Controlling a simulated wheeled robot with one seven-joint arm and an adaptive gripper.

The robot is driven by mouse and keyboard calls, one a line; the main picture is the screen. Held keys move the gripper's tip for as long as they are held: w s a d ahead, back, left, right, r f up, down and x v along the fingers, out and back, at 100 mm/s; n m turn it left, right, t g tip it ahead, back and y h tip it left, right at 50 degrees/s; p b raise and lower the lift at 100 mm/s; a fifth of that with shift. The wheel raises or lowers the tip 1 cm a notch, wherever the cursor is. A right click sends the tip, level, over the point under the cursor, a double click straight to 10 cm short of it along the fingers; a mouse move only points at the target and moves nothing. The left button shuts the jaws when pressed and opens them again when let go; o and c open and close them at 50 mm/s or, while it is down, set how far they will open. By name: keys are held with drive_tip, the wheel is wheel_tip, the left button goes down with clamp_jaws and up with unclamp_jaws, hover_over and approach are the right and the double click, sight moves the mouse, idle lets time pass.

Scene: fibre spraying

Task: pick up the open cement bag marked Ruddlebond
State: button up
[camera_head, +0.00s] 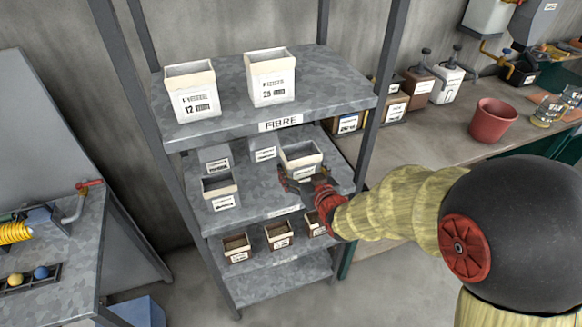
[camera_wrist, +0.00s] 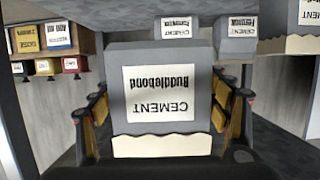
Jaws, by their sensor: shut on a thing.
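The grey open cement bag marked Ruddlebond (camera_wrist: 190,60) fills the middle of the wrist view, which shows it upside down. Its white label reads CEMENT Ruddlebond, and its cream torn rim is at the picture's bottom. In the head view the bag (camera_head: 301,155) is at the right of the middle shelf. My gripper (camera_head: 304,182) is at its front, and its fingers are on both sides of the bag in the wrist view (camera_wrist: 168,108), shut on it. I cannot tell whether the bag's base touches the shelf.
Two grey cement bags (camera_head: 214,157) (camera_head: 263,149) stand behind, and another open one (camera_head: 220,190) stands left. The upper shelf (camera_head: 230,118) with two fibre bags (camera_head: 192,92) (camera_head: 270,77) overhangs. Small boxes (camera_head: 237,247) stand below. A rack post (camera_head: 370,110) rises at the right.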

sight(315, 168)
drive_tip(key=shift+s+d+r+p, duration=0.15)
drive_tip(key=shift+s+d+r, duration=0.3)
drive_tip(key=shift+d, duration=0.25)
drive_tip(key=shift+s+d+r+p, duration=0.2)
drive_tip(key=shift+s+d+r, duration=0.25)
drive_tip(key=shift+d, duration=0.2)
drive_tip(key=shift+s+d+r+p, duration=0.15)
drive_tip(key=shift+s+d+r, duration=0.25)
drive_tip(key=shift+d, duration=0.3)
drive_tip(key=shift+s+f, duration=0.1)
drive_tip(key=shift+f, duration=0.05)
